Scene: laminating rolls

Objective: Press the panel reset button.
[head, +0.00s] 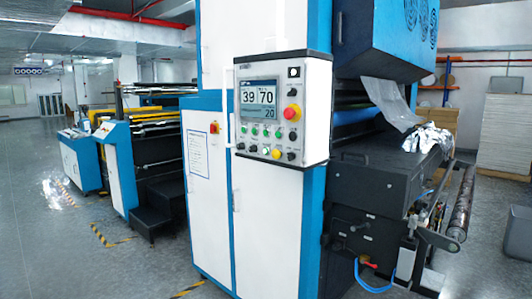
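The control panel (283,110) is a white box on the front of the blue and white machine. Its screen (258,101) reads 39, 70 and 20. A large red knob (291,113) is to the right of the screen. Below the screen are two rows of small buttons, several of them green (254,132). A yellow button (276,153) is in the lower row, with black knobs beside it. The labels are too small to read, so I cannot tell which button is reset. Neither of my grippers is in view.
The machine's white cabinet doors (255,230) stand below the panel. Dark rollers and silver film (425,138) are to the right, with a bar roller (460,205) jutting forward. Black steps (158,207) and another machine stand at left. Grey floor (60,255) is open at front left.

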